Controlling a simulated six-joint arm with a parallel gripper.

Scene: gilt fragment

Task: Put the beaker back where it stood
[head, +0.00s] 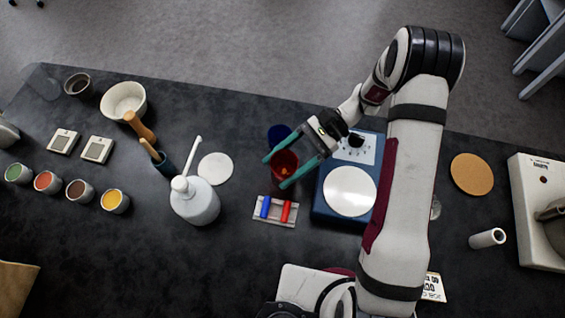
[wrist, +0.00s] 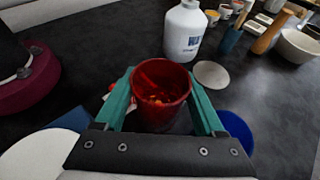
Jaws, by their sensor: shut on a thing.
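A dark red beaker (head: 286,161) is between the teal fingers of my gripper (head: 276,172), which is shut on its sides. In the wrist view the beaker (wrist: 161,84) is upright, its open mouth showing orange-red bits inside. It appears held above the dark table; its base is hidden. A dark blue disc (head: 278,132) lies just behind the beaker, partly covered by my gripper, and shows at the lower right in the wrist view (wrist: 237,127). A white disc (head: 215,168) lies bare to the left, and a cork disc (head: 472,174) lies bare far right.
A small rack (head: 275,221) with red and blue pieces lies in front of the beaker. A blue scale (head: 327,206) with a round plate is close on the right. Pots, bowl and timers fill the left.

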